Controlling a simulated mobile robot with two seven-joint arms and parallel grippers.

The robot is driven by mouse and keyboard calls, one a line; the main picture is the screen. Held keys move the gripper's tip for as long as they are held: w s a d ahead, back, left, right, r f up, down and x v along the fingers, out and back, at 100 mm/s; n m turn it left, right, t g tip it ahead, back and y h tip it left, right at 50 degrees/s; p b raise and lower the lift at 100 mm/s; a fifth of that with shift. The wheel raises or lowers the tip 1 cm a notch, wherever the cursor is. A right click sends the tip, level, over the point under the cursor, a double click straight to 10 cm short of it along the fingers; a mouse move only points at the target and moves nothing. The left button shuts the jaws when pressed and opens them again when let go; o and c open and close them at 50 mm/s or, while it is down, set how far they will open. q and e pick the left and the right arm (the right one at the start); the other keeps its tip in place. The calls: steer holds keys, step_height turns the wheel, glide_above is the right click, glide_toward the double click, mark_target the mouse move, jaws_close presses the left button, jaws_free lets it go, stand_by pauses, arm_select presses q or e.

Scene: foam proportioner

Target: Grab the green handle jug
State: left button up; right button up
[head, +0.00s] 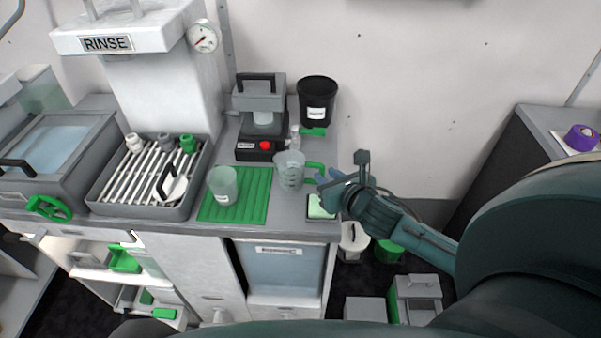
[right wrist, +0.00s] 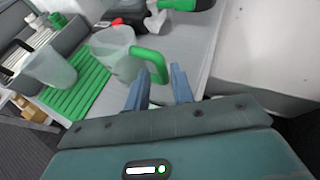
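The clear jug with a green handle (head: 290,170) stands upright on the grey counter, just right of the green ribbed mat. Its green handle points right, toward my right gripper. In the right wrist view the jug (right wrist: 113,52) is ahead and to the left, with its green handle (right wrist: 157,62) in front of the fingers. Whether a finger touches the handle is unclear. My left gripper is not in view.
A clear beaker (head: 223,183) stands on the green mat (head: 256,206). A black-and-grey device with a red button (head: 260,148) and a black bucket (head: 317,100) are behind the jug. A small tray with a green pad (head: 320,207) lies at the counter's front right corner.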

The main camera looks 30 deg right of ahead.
mark_target(323, 174)
steer(key=x, duration=0.3)
steer(key=shift+w+f, duration=0.25)
steer(key=shift+w, duration=0.1)
jaws_close()
